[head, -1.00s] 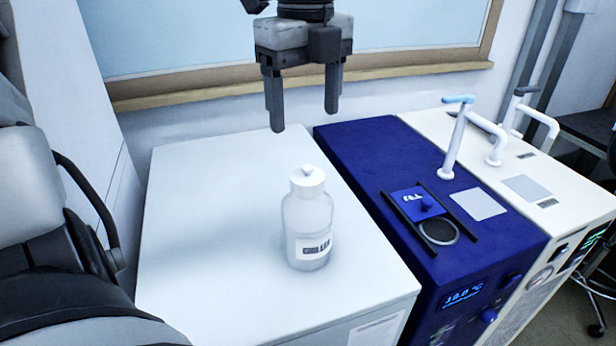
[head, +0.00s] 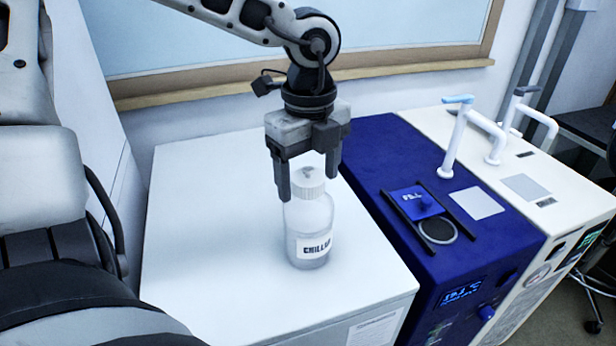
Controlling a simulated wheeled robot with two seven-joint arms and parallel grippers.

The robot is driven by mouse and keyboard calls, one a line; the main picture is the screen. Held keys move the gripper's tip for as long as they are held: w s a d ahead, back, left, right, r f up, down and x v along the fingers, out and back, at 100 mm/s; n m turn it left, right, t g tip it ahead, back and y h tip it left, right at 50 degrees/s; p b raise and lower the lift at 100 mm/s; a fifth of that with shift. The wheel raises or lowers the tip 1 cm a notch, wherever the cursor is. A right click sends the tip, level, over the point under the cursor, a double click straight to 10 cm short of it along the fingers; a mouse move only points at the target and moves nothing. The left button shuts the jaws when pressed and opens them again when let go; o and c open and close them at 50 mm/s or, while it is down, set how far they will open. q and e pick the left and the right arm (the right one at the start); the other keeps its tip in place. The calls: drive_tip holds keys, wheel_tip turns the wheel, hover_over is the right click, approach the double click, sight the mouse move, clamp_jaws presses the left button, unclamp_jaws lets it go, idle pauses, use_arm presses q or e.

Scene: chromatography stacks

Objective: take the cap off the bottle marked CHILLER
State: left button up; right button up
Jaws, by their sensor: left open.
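The bottle (head: 309,222) is translucent white and stands upright on a white cabinet top. Its label (head: 314,246) reads CHILLER, with the last letters hard to make out. Its white cap (head: 307,180) is on the neck, with a small knob on top. My left gripper (head: 308,183) points down with its jaws open, right at the cap. One finger shows left of the cap and the other right of it, higher in the picture. I cannot tell whether either finger touches the cap. My right gripper is not in view.
The white cabinet top (head: 205,240) is otherwise clear around the bottle. To its right is a blue chiller unit (head: 375,165) with a small lid (head: 416,202), a round opening (head: 438,231) and a lit display. A white unit (head: 560,190) with upright pipes stands beyond. A wall and framed window are behind.

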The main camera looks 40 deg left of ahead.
use_arm(q)
drive_tip(key=c, duration=1)
drive_tip(key=shift+r, duration=0.1)
drive_tip(key=shift+c, duration=0.2)
